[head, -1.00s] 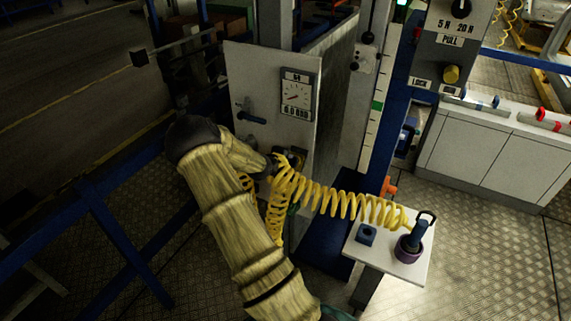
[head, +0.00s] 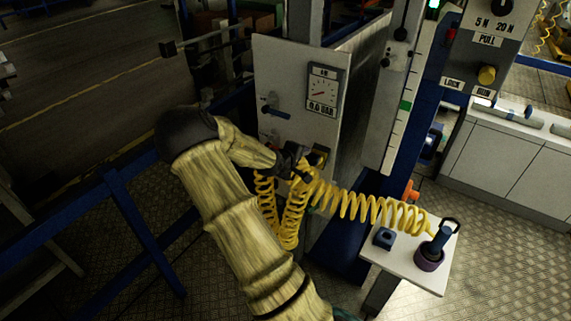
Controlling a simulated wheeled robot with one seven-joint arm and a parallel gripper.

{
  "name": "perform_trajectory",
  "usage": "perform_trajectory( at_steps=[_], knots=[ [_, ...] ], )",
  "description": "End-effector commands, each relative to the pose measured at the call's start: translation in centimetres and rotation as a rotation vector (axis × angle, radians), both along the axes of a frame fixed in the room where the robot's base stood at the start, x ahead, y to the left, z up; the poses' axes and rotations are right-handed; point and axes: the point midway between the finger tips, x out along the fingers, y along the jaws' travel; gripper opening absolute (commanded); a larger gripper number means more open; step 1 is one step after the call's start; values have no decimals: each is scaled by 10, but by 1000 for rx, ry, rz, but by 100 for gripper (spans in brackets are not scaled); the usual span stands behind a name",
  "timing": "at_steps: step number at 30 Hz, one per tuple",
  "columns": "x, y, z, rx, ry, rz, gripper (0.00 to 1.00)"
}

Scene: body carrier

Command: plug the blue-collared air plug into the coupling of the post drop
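The post drop is a grey panel (head: 287,75) with a gauge (head: 323,88) that appears to read 0.0 BAR and a blue-handled valve (head: 275,108). A dark, partly yellow fitting (head: 319,157), possibly the coupling, sits low on the panel beside my gripper (head: 302,172). My gripper is dark and small at the coil's upper end. I cannot see its fingertips, any blue collar, or whether it holds the plug.
A white shelf (head: 404,277) carries the cup and a small dark blue block (head: 384,239). A blue frame rail (head: 140,227) stands at the left. A grey cabinet (head: 500,152) is at the right. Patterned metal floor (head: 497,250) is open at the lower right.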

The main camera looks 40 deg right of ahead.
Motion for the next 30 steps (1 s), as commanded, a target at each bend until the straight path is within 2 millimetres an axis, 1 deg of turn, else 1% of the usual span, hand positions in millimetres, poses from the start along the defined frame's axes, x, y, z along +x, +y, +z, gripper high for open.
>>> perform_trajectory(
  at_steps=[1, 3, 21, 24, 30],
  knots=[
    [-1, 7, 3, -1, 0, 4, 57],
    [-5, 15, 9, 0, -1, 3, 57],
    [-29, 73, 54, -1, 0, 4, 57],
    [-31, 79, 59, -1, 0, 4, 57],
    [-35, 84, 63, 0, -1, 1, 57]
  ],
)
